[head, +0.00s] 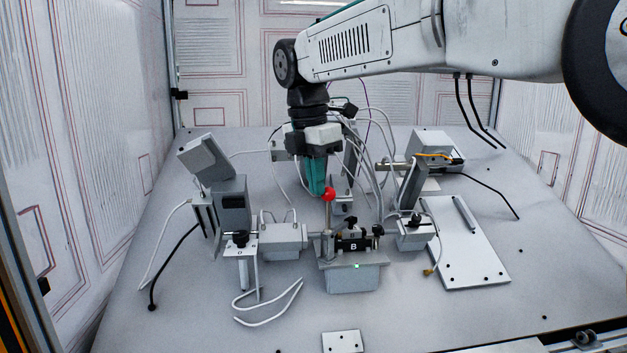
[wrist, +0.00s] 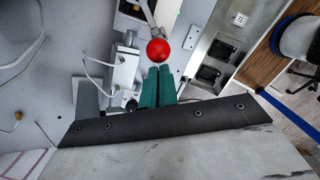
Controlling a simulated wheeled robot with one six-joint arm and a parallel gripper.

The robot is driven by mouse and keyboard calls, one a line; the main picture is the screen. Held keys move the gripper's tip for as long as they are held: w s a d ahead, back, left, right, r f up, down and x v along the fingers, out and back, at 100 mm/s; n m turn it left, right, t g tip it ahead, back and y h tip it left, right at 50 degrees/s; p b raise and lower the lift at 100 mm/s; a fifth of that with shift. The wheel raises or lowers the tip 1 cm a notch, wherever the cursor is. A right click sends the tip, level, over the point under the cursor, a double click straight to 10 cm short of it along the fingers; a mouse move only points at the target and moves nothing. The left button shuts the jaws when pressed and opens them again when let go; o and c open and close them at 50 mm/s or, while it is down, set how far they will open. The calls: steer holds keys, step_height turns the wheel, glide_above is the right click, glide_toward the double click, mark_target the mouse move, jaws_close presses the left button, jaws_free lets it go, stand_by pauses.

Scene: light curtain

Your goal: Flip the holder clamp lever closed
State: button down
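The clamp lever has a red ball knob (head: 328,195) on an upright metal rod. It stands at the left side of the holder (head: 352,277), a grey block with a black part marked "B" and a small green light. My gripper (head: 316,192) has teal fingers pointing down, just behind and left of the knob in the head view. In the wrist view the red knob (wrist: 158,50) lies just beyond the fingertips (wrist: 159,69). The two fingers are side by side with almost no gap, and nothing shows between them. Whether the fingertips touch the knob I cannot tell.
Grey units with cables flank the holder: a left bracket (head: 240,241) and a right block (head: 413,235). A tilted box (head: 205,158) stands at the back left. A flat plate (head: 467,262) lies to the right. The front of the table is mostly clear.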

steer(key=s+a+r, duration=0.2)
steer(key=a+r, duration=0.2)
steer(key=r, duration=0.6)
steer(key=shift+s+r, duration=0.3)
steer(key=shift+r, duration=0.05)
